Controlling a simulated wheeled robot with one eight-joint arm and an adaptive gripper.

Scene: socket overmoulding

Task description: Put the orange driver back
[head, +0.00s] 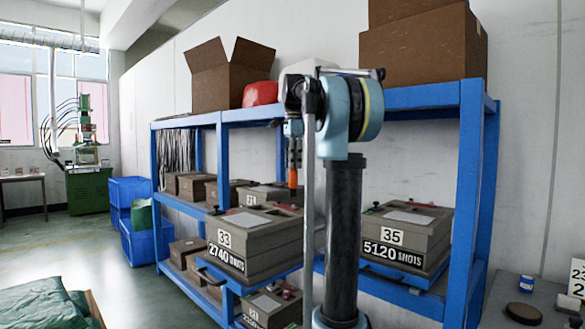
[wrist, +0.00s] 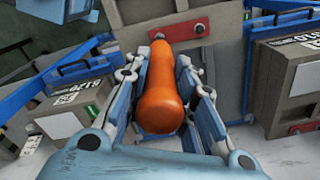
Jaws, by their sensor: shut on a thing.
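The orange driver shows in the wrist view (wrist: 160,95) with its thick rounded handle end toward the camera, between the two blue-grey fingers of my gripper (wrist: 163,62). My gripper is shut on it. In the head view, the orange driver (head: 292,178) hangs below my gripper (head: 294,150), in front of the blue rack. It looks roughly upright there. The driver's tip is hidden or too small to make out. I cannot tell from these frames where its storage place is.
The blue rack (head: 467,180) holds several grey mould boxes, among them one marked 33 (head: 255,240) and one marked 35 (head: 408,235). A grey bench (head: 497,312) with small items is at the lower right.

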